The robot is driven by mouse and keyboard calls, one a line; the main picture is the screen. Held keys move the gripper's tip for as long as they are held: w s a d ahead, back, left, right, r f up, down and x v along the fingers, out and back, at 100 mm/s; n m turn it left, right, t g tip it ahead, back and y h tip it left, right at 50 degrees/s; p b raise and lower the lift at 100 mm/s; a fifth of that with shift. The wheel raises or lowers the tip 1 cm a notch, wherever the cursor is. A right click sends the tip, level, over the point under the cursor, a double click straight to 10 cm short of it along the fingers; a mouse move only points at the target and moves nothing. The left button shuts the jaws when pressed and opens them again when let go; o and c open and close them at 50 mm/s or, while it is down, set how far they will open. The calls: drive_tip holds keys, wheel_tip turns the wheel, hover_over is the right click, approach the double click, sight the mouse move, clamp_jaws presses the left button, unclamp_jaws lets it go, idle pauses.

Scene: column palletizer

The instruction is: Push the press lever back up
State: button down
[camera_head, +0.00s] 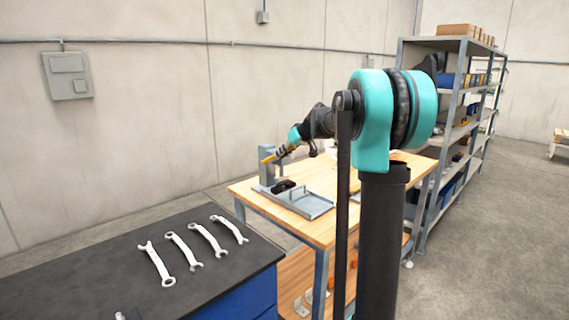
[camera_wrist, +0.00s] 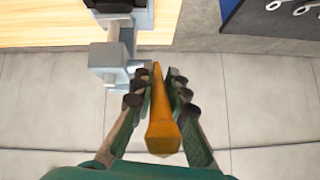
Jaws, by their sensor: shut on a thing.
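The press (camera_head: 268,170) is grey and stands on the wooden table, with a flat grey base. Its orange lever (camera_wrist: 162,132) runs between my fingers in the wrist view. In the head view only a short orange end of the lever (camera_head: 267,159) shows beside the press column. My gripper (camera_wrist: 157,88) is shut on the lever, with a finger on each side. In the head view my gripper (camera_head: 284,150) is at the upper part of the press, small and partly hidden. The press body also shows in the wrist view (camera_wrist: 106,58).
A dark workbench (camera_head: 90,275) with several wrenches is at the lower left. The wooden table (camera_head: 330,180) has some bare surface around the press base. A shelf rack (camera_head: 440,130) with boxes and bins stands behind on the right. A wall is behind the press.

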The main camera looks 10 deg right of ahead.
drive_tip(key=shift+w+a+r+g+h, duration=0.25)
drive_tip(key=shift+w+r+g+h, duration=0.1)
drive_tip(key=shift+r+g, duration=0.15)
drive_tip(key=shift+w+a+r+g+h, duration=0.2)
drive_tip(key=shift+w+r+g+h, duration=0.15)
drive_tip(key=shift+r, duration=0.35)
drive_tip(key=c, duration=1.5)
unclamp_jaws()
drive_tip(key=v, duration=1.2)
drive_tip(key=s+d+f+m+h, duration=0.1)
drive_tip(key=s+f+m+h, duration=0.1)
drive_tip(key=s+f, duration=1.7)
drive_tip(key=s+d+f+m+g+h, duration=0.1)
drive_tip(key=s+f+m+h, duration=0.1)
drive_tip(key=s+f, duration=1.8)
drive_tip(key=shift+s+d+f+m, duration=0.35)
drive_tip(key=shift+s+m, duration=0.1)
drive_tip(key=shift+m, duration=0.15)
